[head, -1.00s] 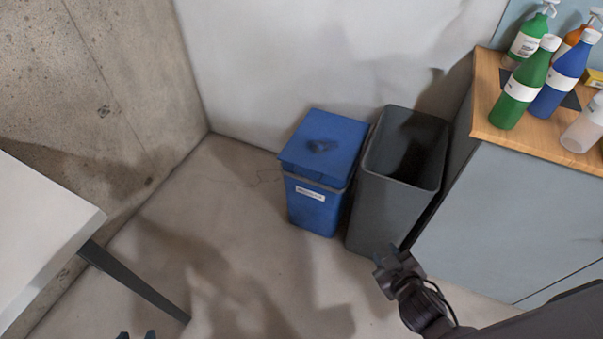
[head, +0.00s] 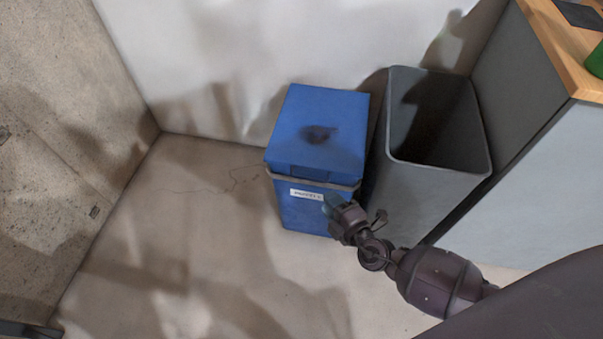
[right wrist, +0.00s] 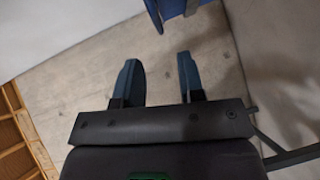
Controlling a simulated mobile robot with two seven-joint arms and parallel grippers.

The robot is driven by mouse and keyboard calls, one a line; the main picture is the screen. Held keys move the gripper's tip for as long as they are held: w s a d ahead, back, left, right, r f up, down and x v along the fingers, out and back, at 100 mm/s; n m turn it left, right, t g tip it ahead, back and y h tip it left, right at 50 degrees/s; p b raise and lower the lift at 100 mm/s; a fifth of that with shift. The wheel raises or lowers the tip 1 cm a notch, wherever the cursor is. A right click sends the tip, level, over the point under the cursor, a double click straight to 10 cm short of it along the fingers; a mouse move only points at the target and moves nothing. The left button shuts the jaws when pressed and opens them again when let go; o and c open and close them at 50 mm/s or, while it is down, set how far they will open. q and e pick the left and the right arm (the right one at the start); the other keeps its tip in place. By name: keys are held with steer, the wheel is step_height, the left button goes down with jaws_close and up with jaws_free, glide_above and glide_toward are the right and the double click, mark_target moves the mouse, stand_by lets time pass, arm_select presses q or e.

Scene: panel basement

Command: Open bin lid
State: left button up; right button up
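The blue bin (head: 300,214) stands on the floor against the back wall, with a white label on its front. Its blue lid (head: 320,115) is down, with a dark spot on top. My right gripper (head: 331,200) is in front of the bin's upper front, below the lid's edge; whether it touches the bin is unclear. In the right wrist view its two fingers (right wrist: 158,78) are apart with nothing between them. Part of the blue bin (right wrist: 178,8) shows at the top of that view, beyond the fingertips. My left gripper is not in view.
A grey open bin (head: 430,170) stands right beside the blue bin. A grey cabinet with a wooden top (head: 560,45) is at the right. The floor (head: 190,240) left of the blue bin is clear apart from a thin line.

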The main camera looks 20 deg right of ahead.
mark_target(307, 178)
steer(key=x, duration=1)
steer(key=shift+w+r+b, duration=0.15)
steer(key=shift+w+b, duration=0.15)
steer(key=shift+c, duration=0.5)
steer(key=shift+s, duration=0.1)
jaws_close()
